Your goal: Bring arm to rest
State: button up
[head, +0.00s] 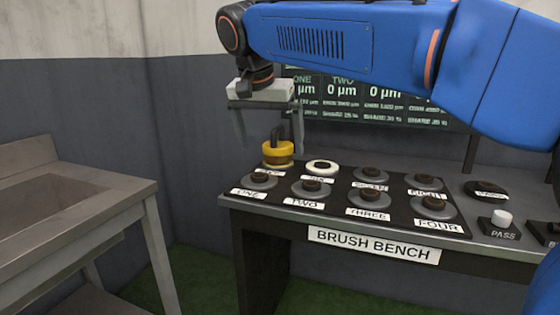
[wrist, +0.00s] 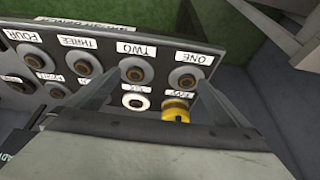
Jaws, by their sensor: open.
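My gripper (head: 270,146) hangs from my blue arm at the left end of the brush bench (head: 228,205), pointing down. Its two fingers are apart with nothing held between them. A yellow-topped piece with a dark upright handle (head: 277,153) stands on the back-left station, just below the fingers in the head view. In the wrist view the gripper's fingers (wrist: 160,82) spread wide, and the yellow piece (wrist: 175,112) shows near the right finger. Whether a finger touches it I cannot tell.
A white ring (head: 322,166) sits beside the yellow piece. Several dark round stations with labels fill the black mat (head: 330,205). A PASS button (head: 501,219) is at the right. A display (head: 370,105) hangs behind. A grey basin table (head: 110,205) stands at the left.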

jog(key=s+d+f+n+y, duration=0.1)
jog(key=s+d+f, duration=0.4)
jog(key=d, duration=0.5)
jog(key=s+d+f+n, duration=0.1)
jog(key=s+d+f, duration=0.4)
jog(key=d, duration=0.6)
jog(key=s+d+f+n, duration=0.1)
jog(key=s+d+f, duration=0.4)
jog(key=s+f, duration=0.3)
jog(key=s+d+f+n, duration=0.1)
jog(key=s+d+f, duration=0.4)
jog(key=s+f, duration=0.3)
notch_tip(320, 180, down, 4)
jog(key=shift+s+d+r+y, duration=0.15)
jog(key=shift+s+r+y, duration=0.1)
jog(key=shift+y, duration=0.05)
